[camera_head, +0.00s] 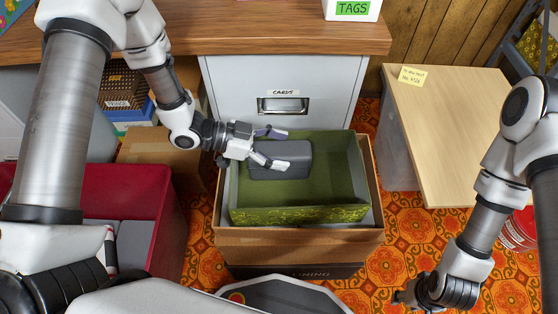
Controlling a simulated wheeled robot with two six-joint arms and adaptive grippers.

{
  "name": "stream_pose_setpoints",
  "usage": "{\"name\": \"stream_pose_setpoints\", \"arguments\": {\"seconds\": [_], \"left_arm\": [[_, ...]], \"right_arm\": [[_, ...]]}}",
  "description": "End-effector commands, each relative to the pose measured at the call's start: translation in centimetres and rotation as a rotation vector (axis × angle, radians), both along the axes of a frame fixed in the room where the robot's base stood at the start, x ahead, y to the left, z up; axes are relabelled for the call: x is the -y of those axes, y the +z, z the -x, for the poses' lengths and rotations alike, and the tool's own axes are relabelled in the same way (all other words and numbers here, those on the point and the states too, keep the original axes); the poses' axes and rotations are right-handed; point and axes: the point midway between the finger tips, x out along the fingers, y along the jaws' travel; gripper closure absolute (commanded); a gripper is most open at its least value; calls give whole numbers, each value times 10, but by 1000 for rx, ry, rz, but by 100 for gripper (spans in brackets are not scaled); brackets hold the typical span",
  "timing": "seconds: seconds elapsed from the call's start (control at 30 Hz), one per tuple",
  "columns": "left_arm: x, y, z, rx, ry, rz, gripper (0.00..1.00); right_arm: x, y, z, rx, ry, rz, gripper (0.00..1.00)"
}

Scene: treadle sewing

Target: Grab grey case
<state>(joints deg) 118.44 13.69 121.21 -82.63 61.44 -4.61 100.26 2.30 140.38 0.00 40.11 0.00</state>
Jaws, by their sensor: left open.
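The grey case (291,153) is a dark rounded box. It lies in the green bin (301,214), toward its back left. My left gripper (274,148) comes in from the left over the bin's left wall. Its fingers are open, one at the far side and one at the near side of the case's left part. I cannot tell whether they touch it. My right gripper (402,299) is low at the bottom right, away from the bin, and its fingers are too small to read.
The green bin stands in a cardboard box (300,236) before a drawer labelled CARDS (283,78). A red bin (158,225) with grey items is at the left. A wooden table (445,120) is at the right. Patterned floor is free near the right arm.

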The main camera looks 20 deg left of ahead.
Motion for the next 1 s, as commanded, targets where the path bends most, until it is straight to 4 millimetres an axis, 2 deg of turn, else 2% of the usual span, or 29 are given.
{"name": "stream_pose_setpoints", "arguments": {"seconds": [0.03, 0.07, 0.2, 0.23, 0.47, 0.57, 0.83, 1.0], "left_arm": [[0, 0, 0, 0, 0, 0, 25], [0, 0, 0, 0, 0, 0, 32], [0, 0, 0, 0, 0, 0, 82], [0, 0, 0, 0, 0, 0, 85], [0, 1, 0, 0, 0, 0, 85], [0, 10, 0, 2, 1, 1, 85], [0, 74, -1, 4, 1, 1, 85], [0, 102, -5, -1, 33, 2, 85]], "right_arm": [[0, 1, 0, 0, 0, 0, 60], [0, 0, 0, 0, 0, 0, 60], [0, 0, 0, 0, 0, 0, 60], [0, 0, 0, 0, 0, 0, 60], [0, 1, 0, 0, 0, 0, 60], [0, 5, 0, 0, 0, 0, 60], [0, 33, 0, 0, 0, 0, 60], [0, 41, 0, 1, 0, 0, 60]]}}
